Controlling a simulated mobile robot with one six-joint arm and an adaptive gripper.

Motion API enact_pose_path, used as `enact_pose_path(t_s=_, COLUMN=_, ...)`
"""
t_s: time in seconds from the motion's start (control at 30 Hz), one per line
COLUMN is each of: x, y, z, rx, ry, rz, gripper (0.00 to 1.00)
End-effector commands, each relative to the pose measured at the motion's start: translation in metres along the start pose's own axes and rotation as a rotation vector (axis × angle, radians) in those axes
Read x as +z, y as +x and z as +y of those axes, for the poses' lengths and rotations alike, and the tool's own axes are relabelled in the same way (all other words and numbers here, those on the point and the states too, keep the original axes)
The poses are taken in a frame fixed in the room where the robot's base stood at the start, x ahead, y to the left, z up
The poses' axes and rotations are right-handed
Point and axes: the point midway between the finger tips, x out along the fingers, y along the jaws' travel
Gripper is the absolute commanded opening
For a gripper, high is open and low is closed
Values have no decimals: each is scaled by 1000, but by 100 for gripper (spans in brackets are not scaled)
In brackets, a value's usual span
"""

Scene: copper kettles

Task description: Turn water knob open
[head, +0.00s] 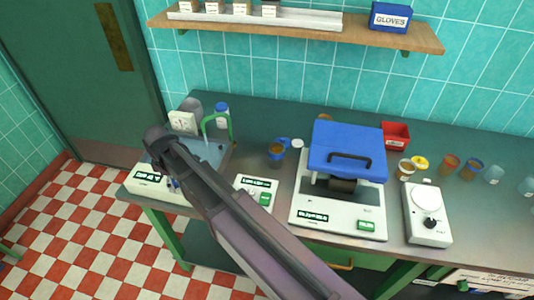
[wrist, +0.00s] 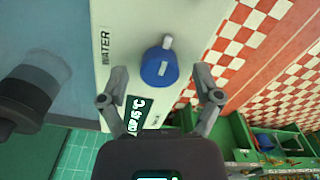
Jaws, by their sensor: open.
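The water knob (wrist: 158,68) is a round blue knob with a pale pointer, on a white panel (wrist: 125,20) marked WATER, in the wrist view. A lit display (wrist: 138,112) reading about 15°C sits beside it. My gripper (wrist: 160,76) is open, with one finger on each side of the knob. A gap shows between each finger and the knob, and whether either touches is not clear. In the head view the water unit's white front (head: 148,182) is at the left end of the counter, and my arm hides most of my gripper and the knob.
A green tap (head: 229,125) stands over the unit's basin. On the counter (head: 260,120) to the right are a small white device (head: 257,188), a blue-lidded machine (head: 346,148), a white dial box (head: 427,215) and several cups. Red and white floor tiles lie below the front edge.

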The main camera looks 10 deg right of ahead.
Motion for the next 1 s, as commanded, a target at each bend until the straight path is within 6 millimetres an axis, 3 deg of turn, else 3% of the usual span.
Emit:
enact_pose_path(t_s=0.2, x=0, y=0, z=0, rx=0, ry=-143, rz=0, gripper=82)
enact_pose_path(t_s=1.0, x=0, y=-70, z=0, rx=0, ry=-147, rz=0, gripper=82)
